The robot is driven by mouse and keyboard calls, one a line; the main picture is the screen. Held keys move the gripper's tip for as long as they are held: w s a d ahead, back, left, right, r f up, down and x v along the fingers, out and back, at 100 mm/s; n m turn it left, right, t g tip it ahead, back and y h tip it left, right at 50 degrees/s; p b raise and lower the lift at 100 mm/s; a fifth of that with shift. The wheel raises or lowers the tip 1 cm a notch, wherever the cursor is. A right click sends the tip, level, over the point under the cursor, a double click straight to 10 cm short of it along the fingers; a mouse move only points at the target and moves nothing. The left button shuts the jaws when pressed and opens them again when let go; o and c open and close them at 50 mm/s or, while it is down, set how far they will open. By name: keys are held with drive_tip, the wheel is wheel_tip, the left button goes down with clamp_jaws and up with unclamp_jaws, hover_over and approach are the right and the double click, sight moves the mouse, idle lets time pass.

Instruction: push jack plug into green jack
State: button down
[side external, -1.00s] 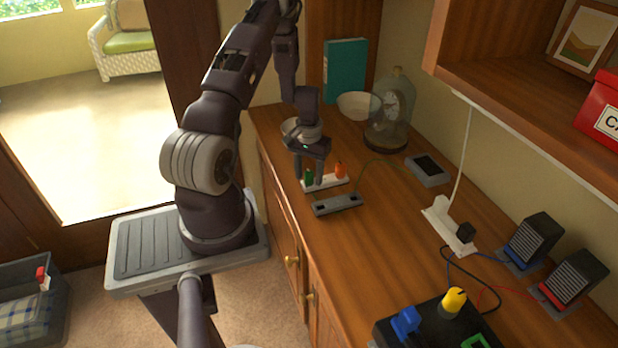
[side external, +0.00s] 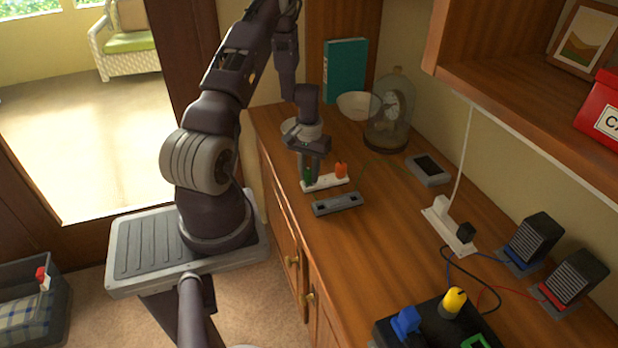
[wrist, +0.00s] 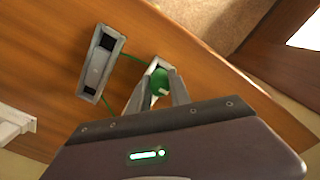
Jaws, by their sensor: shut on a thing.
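A white strip (side external: 322,184) lies on the wooden desktop with an orange piece (side external: 341,170) and a green plug-like piece (side external: 307,174) at it. My gripper (side external: 313,178) is low over the strip's left end, beside the orange piece. In the wrist view, my gripper (wrist: 158,98) is shut on the green piece (wrist: 161,80), which has a small pale patch. Whether the green piece is seated in the strip cannot be told. A grey bar with two dark sockets (side external: 337,204) lies just in front of the strip; it also shows in the wrist view (wrist: 101,62). A green cable runs near it.
A grey box (side external: 428,170), a glass dome with a clock (side external: 388,120) and a pale bowl (side external: 358,105) stand behind. A white power strip (side external: 450,232), speakers (side external: 533,240) and a black box with coloured knobs (side external: 440,320) are to the right. Desktop right of the bar is clear.

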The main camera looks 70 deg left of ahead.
sight(309, 170)
drive_tip(key=shift+r, duration=0.75)
drive_tip(key=shift+r, duration=2.45)
drive_tip(key=shift+r, duration=0.15)
wheel_tip(309, 170, up, 13)
drive_tip(key=w+d, duration=0.4)
drive_tip(key=d, duration=1.5)
drive_tip(key=w+d, duration=0.4)
drive_tip(key=d, duration=1.4)
drive_tip(key=w+d, duration=0.3)
drive_tip(key=d, duration=1.6)
drive_tip(key=f, duration=0.5)
drive_tip(key=shift+w+d+f, duration=0.15)
drive_tip(key=shift+w+d, duration=0.1)
